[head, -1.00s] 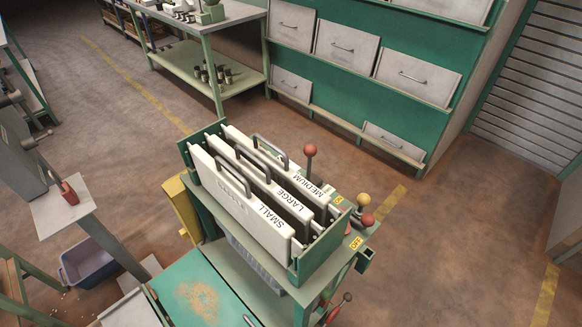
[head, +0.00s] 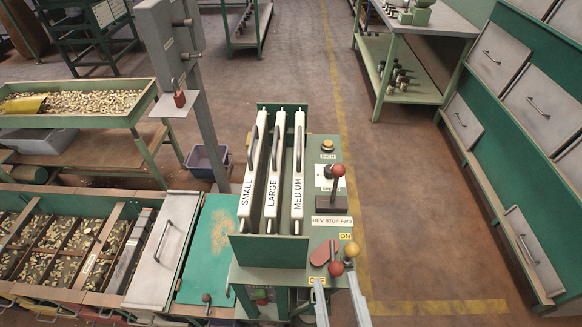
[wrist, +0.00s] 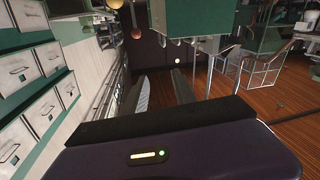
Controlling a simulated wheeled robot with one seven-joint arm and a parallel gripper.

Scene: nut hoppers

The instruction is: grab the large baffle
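The large baffle (head: 273,172) is a white upright plate with a dark handle, labelled LARGE. It stands in a green rack (head: 268,250) in the head view, between the small baffle (head: 252,178) on the left and the medium baffle (head: 298,170) on the right. My gripper (head: 338,283) shows at the bottom of the head view, right of and nearer than the rack. Its two fingers are apart with nothing between them, as the wrist view (wrist: 160,83) also shows. It is clear of all three baffles.
Beside the rack, a control panel carries a red-knobbed lever (head: 338,172), a yellow button (head: 328,145) and red and yellow knobs close to my fingers. Nut bins (head: 60,245) lie left, with a nut tray (head: 75,103) behind. Open floor (head: 410,210) lies right, before green cabinets.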

